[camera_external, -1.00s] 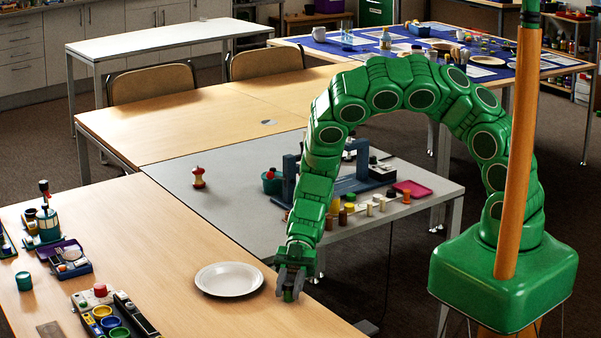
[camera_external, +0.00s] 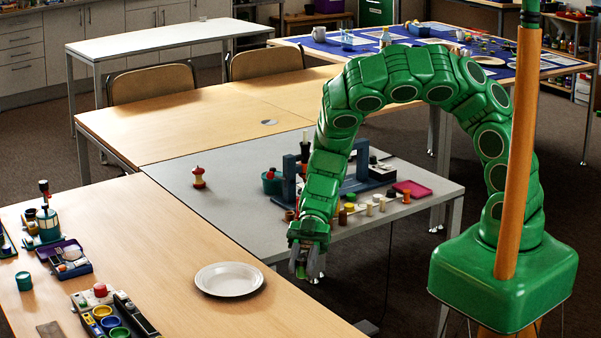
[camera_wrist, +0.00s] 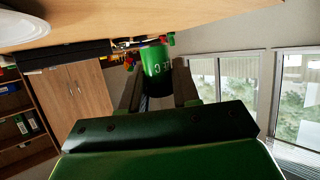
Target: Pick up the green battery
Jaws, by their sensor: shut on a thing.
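The green battery (camera_wrist: 157,62) is a green cylinder with pale lettering and a dark end, seen in the wrist view between my two fingers. My gripper (camera_wrist: 158,82) is shut on it. In the external view my gripper (camera_external: 303,268) hangs at the lower middle, to the right of the white plate (camera_external: 229,279), by the right edge of the wooden table. The battery is too small there to make out clearly between the fingers.
The wooden table (camera_external: 190,240) holds trays and small jars (camera_external: 64,258) at its left. The grey table (camera_external: 225,205) behind carries a red apple core (camera_external: 199,178), a blue stand (camera_external: 350,186), several small bottles and a pink tray (camera_external: 412,189). The wood around the plate is clear.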

